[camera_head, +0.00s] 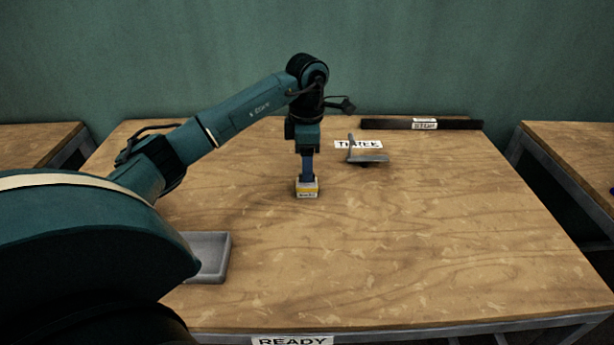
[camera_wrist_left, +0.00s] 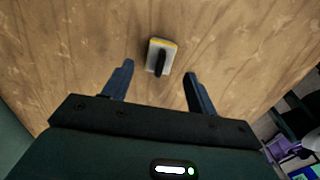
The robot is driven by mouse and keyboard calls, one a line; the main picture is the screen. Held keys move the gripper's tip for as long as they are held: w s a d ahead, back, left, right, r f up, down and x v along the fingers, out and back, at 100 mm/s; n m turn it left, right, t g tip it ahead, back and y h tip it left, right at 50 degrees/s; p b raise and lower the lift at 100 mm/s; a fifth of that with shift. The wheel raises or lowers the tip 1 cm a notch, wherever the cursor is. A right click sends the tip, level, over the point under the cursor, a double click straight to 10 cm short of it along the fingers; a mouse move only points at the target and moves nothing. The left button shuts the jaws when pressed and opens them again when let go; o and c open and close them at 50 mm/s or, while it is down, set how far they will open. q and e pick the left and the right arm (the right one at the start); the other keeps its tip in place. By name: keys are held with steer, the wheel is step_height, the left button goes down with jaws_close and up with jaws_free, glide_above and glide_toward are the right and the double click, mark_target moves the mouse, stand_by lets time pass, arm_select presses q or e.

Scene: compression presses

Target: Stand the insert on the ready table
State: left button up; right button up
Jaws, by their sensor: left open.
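The insert (camera_head: 307,192) is a small pale block with a yellow band and a label, standing upright on the wooden ready table (camera_head: 400,260). In the left wrist view the insert (camera_wrist_left: 153,55) shows from above with a dark upright part on its top. My left gripper (camera_head: 308,179) points down over the insert in the head view, its fingers hiding the top. In the wrist view the open left gripper (camera_wrist_left: 159,72) has nothing between its fingers, and the insert appears just past the fingertips. My right gripper is not in view.
A grey tray (camera_head: 208,256) sits at the table's left, partly behind my arm. A grey angled bracket (camera_head: 367,157) stands near the THREE label (camera_head: 358,144). A dark bar (camera_head: 420,123) lies along the back edge. The table's right and front are clear.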

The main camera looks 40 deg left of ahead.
arm_select(q)
step_height(320, 180, up, 6)
steer(key=shift+r, duration=0.15)
stand_by(0.6)
